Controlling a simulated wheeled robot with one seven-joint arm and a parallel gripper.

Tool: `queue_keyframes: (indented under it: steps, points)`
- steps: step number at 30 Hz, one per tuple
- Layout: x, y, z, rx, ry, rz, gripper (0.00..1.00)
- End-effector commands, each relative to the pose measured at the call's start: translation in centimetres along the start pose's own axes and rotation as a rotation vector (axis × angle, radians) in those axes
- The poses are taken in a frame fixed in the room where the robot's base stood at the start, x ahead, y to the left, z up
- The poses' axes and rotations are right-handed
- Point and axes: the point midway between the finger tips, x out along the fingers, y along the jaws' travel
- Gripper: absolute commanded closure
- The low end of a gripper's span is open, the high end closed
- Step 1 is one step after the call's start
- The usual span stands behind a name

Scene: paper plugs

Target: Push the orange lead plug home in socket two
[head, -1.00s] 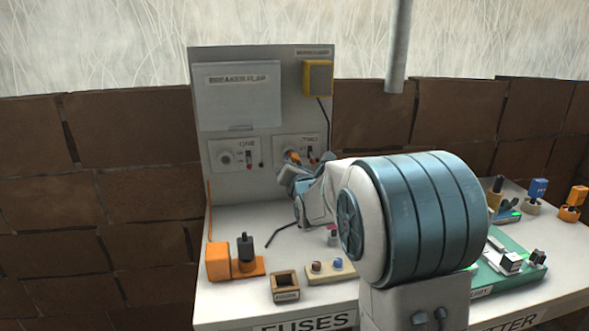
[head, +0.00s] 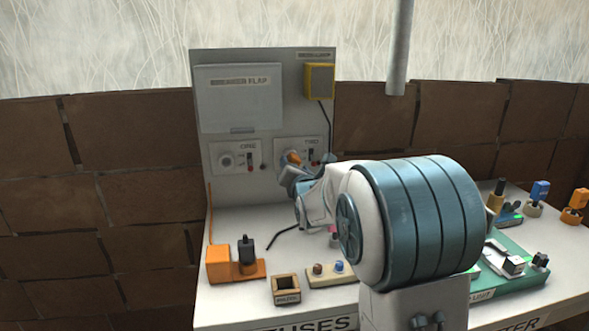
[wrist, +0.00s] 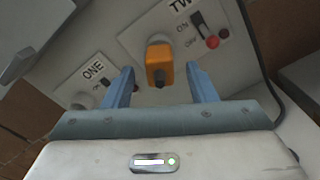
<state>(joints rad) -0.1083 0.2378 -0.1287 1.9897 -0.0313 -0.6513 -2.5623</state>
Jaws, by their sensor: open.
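The orange plug (wrist: 160,68) sits at the round socket of the plate marked TWO (wrist: 190,22). In the wrist view it stands out from the panel, and I cannot tell how deep it is seated. It also shows in the head view (head: 293,157), just above my gripper. My gripper (wrist: 162,76) is open, with one blue finger on each side of the plug and gaps between. In the head view my gripper (head: 290,175) is at the panel, partly hidden by my arm.
Socket ONE (head: 226,160) is empty, left of socket two. The breaker flap (head: 240,105) is above it. A switch with a red button (wrist: 212,42) is close to the right finger. An orange block (head: 218,262) and a fuse box (head: 286,290) stand on the bench.

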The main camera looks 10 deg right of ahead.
Motion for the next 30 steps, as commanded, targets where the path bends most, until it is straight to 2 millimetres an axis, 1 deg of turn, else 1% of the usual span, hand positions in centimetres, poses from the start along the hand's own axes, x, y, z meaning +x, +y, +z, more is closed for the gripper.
queue_keyframes:
  steps: [21, 25, 30]
  points:
    - [-4.4, -0.1, -0.1, 0.0, -0.001, 0.0, 0.48]
    - [-5.0, -0.1, -0.1, 0.0, 0.0, 0.0, 0.48]
    - [-5.2, 0.0, -0.1, 0.0, 0.0, 0.0, 0.48]
